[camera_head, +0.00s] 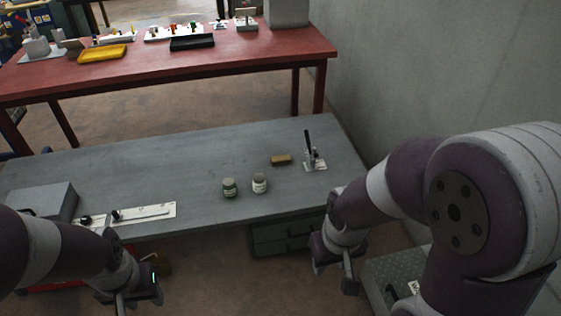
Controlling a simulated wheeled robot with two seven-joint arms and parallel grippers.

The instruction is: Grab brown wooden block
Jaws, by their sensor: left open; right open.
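The brown wooden block (281,160) is small and lies flat on the grey workbench (150,165), toward its right side. My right gripper (347,282) is at the lower right, in front of the bench's near edge and apart from the block. It is open and I see nothing in it. My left gripper (122,303) is at the lower left, partly cut off by the bottom edge of the view. It is open and well away from the block.
Two small jars, one green (229,188) and one pale (260,184), stand in front of the block. A small stand with a black upright (313,158) is right of it. A metal box (45,201) and white plates (145,213) lie at left. A wall borders the right.

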